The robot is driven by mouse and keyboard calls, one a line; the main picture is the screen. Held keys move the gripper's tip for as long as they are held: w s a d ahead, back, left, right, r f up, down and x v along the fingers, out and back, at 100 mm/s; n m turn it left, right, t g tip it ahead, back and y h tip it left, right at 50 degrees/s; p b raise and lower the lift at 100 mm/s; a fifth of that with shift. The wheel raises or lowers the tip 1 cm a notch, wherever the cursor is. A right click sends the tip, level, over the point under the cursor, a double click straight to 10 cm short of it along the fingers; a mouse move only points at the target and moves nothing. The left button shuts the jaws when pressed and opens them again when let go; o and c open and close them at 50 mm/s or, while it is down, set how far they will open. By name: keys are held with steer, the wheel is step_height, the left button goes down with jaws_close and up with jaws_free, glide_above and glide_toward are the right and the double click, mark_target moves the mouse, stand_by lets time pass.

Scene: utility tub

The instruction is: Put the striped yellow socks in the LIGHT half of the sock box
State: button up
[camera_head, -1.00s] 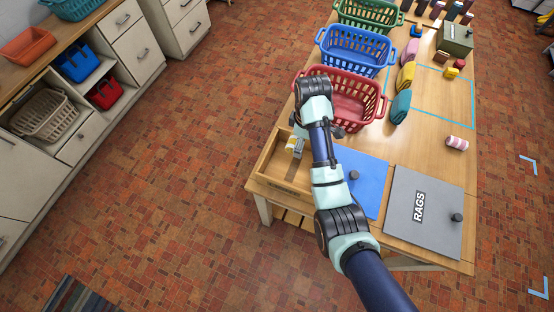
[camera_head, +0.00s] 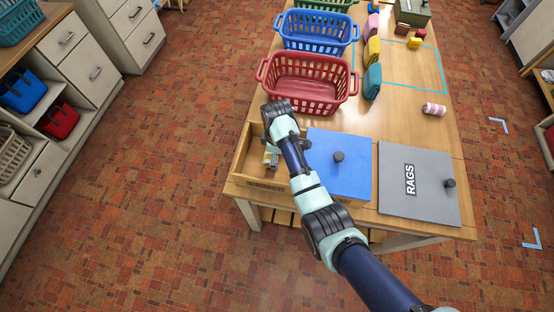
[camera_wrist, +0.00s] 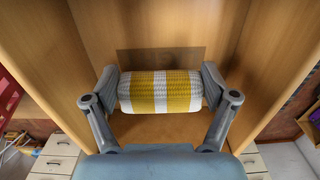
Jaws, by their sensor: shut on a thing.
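The striped yellow socks are a yellow and white roll (camera_wrist: 160,92), lying crosswise between my fingertips in the wrist view. They also show small at the open box in the head view (camera_head: 271,158). My gripper (camera_wrist: 160,95) is shut on the roll, with one finger pad at each end. The roll is inside or just over an open wooden compartment (camera_head: 240,160) at the table's front left; its gap to the floor is unclear. A darker brown rectangle (camera_wrist: 160,62) is on the wall beyond the roll. My arm hides part of the compartment.
A blue lid with a knob (camera_head: 345,180) adjoins the compartment on the right, then a grey lid marked RAGS (camera_head: 430,195). A red basket (camera_head: 306,84) stands just behind. A pink striped roll (camera_head: 434,109) lies at the right on otherwise clear table.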

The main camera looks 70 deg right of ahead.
steer(key=shift+f, duration=1.8)
steer(key=shift+f+b, duration=0.1)
steer(key=shift+b, duration=0.2)
steer(key=o, duration=1)
steer(key=shift+c, duration=0.2)
step_height(320, 180, up, 12)
steer(key=shift+r+p, duration=0.15)
steer(key=shift+p, duration=1)
